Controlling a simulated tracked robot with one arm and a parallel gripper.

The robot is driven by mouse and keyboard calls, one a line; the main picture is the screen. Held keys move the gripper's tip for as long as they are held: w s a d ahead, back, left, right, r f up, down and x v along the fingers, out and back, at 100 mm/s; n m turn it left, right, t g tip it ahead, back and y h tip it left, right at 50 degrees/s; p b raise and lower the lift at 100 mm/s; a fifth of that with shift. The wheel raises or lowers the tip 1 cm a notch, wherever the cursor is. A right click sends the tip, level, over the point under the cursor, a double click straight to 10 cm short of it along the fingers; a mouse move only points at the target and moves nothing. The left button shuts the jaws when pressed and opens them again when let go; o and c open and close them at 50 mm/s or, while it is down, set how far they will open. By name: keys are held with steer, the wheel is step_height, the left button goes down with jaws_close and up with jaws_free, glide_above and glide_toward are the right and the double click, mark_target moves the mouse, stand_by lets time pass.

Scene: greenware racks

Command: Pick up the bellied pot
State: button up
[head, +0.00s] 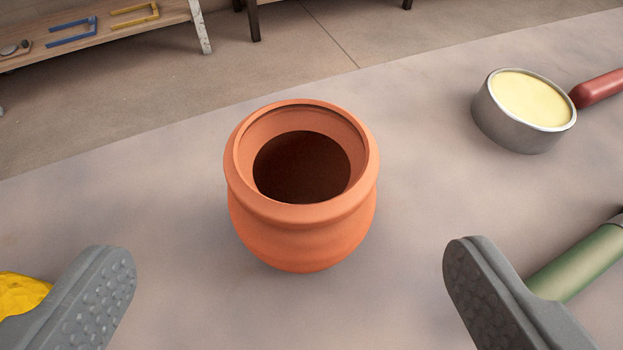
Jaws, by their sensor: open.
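The bellied pot (302,240) is orange terracotta with a wide rim and a dark inside. It stands upright on the grey tabletop, in the middle of the head view. My gripper (288,275) is open, with one grey studded finger at the lower left and the other at the lower right. The pot is beyond the fingertips, roughly centred between them, and neither finger touches it. The gap between the fingers looks wider than the pot.
A metal pan (520,118) with pale yellow contents and a red handle stands at the back right. A green cylindrical object (580,262) lies behind the right finger. A yellow lump (20,294) is at the lower left. A wooden shelf (100,40) stands beyond the table.

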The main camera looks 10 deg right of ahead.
mark_target(292, 227)
steer(key=x, duration=0.5)
steer(key=shift+b, duration=0.3)
steer(key=shift+d+b+x, duration=0.1)
steer(key=shift+b+x, duration=0.2)
steer(key=shift+x, duration=1)
steer(key=shift+d+b+x, duration=0.15)
steer(key=shift+b+x, duration=0.1)
steer(key=shift+x, duration=1.1)
steer(key=shift+s, duration=0.1)
steer(key=c, duration=1.2)
